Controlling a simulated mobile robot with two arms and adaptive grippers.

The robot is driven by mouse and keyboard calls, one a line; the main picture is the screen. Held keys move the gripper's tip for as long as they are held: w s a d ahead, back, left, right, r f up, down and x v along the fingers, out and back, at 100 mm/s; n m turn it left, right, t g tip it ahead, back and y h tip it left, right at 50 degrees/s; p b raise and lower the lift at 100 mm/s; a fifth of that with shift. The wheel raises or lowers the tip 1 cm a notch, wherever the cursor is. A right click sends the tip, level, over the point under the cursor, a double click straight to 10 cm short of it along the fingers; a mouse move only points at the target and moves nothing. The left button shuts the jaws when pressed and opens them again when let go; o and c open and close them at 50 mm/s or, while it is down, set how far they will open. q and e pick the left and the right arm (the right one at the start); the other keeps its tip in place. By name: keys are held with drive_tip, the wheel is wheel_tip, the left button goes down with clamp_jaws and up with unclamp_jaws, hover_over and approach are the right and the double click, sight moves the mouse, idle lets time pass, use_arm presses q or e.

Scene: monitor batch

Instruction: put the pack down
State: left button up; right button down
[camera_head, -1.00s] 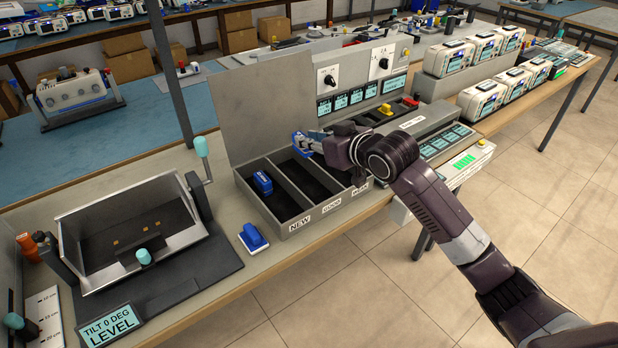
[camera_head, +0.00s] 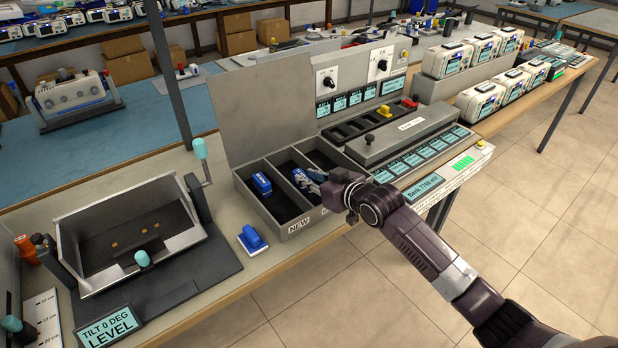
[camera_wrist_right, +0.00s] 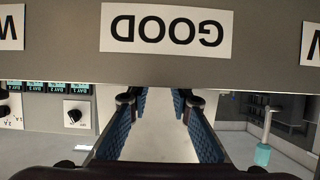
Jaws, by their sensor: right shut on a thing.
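My right gripper (camera_head: 304,178) is low over the middle compartment of the grey divided bin (camera_head: 284,234), near its front wall. It is shut on a pack, largely hidden by the fingers; blue shows at the fingertips, but I cannot separate pack from finger pads. Whether the pack touches the compartment floor cannot be told. The right wrist view shows the two blue-padded fingers (camera_wrist_right: 160,118) and an upside-down GOOD label (camera_wrist_right: 168,28) on the bin wall. Another blue pack (camera_head: 261,184) lies in the left compartment, marked NEW. My left gripper is out of view.
A blue-and-white piece (camera_head: 252,239) lies on the bench left of the bin. A tilt fixture (camera_head: 140,235) stands at the left. The bin's raised lid (camera_head: 262,108) stands behind it. A charging station with screens (camera_head: 420,155) stands to the right.

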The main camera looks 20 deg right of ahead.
drive_tip(key=c, duration=1.7)
unclamp_jaws()
drive_tip(key=shift+c, duration=0.2)
drive_tip(key=shift+r, duration=0.1)
drive_tip(key=v, duration=1.2)
